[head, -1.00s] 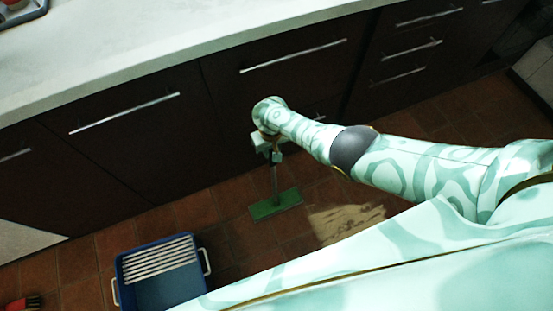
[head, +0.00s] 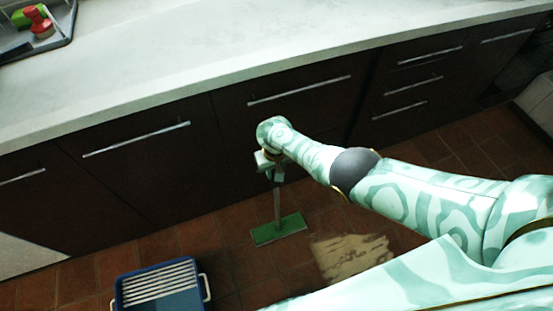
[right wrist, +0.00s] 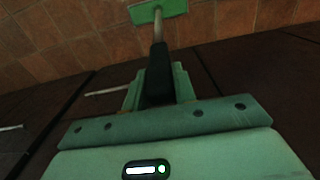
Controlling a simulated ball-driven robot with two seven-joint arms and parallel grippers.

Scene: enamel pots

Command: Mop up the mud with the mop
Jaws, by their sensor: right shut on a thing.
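The mop has a flat green head (head: 278,229) on the tiled floor, with a thin grey pole rising from it. My right gripper (head: 272,172) is shut on the upper part of the mop, which stands nearly upright. In the right wrist view the dark handle (right wrist: 158,75) sits between the green fingers, and the green mop head (right wrist: 160,10) is at the far end. The mud (head: 352,256) is a light brown patch on the floor, to the right of the mop head and apart from it. My left gripper is not in view.
A blue bucket (head: 160,304) with a white slatted wringer (head: 158,282) stands on the floor at lower left. Dark cabinets (head: 170,190) with metal handles line the back under a pale counter (head: 220,60). A tray (head: 66,20) with red and green items is on the counter.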

